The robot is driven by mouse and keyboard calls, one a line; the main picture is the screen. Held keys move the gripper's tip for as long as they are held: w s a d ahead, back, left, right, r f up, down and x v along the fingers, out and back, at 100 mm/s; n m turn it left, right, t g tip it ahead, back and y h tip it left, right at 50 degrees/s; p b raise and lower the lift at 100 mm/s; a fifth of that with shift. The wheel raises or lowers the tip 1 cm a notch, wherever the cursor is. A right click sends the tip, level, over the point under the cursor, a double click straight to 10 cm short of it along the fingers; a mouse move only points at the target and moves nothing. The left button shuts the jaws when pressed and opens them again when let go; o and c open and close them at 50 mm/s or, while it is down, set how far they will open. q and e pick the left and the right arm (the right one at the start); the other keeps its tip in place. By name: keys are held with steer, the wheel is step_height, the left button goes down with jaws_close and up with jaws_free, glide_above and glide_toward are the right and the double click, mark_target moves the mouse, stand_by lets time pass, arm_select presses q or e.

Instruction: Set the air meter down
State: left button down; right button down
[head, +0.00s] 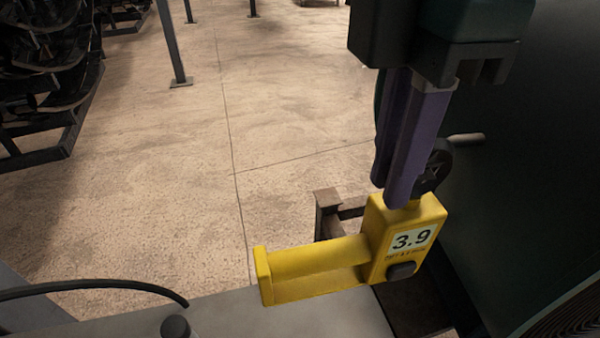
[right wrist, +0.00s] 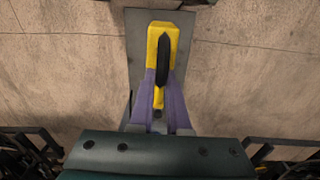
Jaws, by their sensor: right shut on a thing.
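The air meter (head: 325,268) is a yellow tool with a long handle and a display reading 3.9. In the head view it is at the lower middle, over or at the edge of a grey flat surface (head: 290,318). My right gripper (head: 402,195), with purple fingers, comes down from above and is shut on the meter's upper end. In the right wrist view the yellow air meter (right wrist: 163,42) shows beyond the purple fingers, over a grey strip. I cannot tell whether it touches the surface. My left gripper is not in view.
A black rack with dark curved parts (head: 50,80) stands at the left. A grey post (head: 172,42) stands on the pale floor at the back. A black cable (head: 95,285) curves over the lower left. A dark panel (head: 530,130) fills the right side. The middle floor is clear.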

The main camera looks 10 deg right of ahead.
mark_target(363, 275)
step_height(363, 275, down, 16)
steer(key=shift+r+b, duration=0.2)
steer(key=shift+b, duration=0.65)
step_height(363, 275, down, 5)
steer(key=shift+r+b, duration=0.2)
steer(key=shift+b, duration=0.1)
steer(key=shift+f, duration=0.1)
steer(key=c, duration=1.3)
jaws_free()
steer(key=shift+f, duration=0.1)
steer(key=o, duration=0.4)
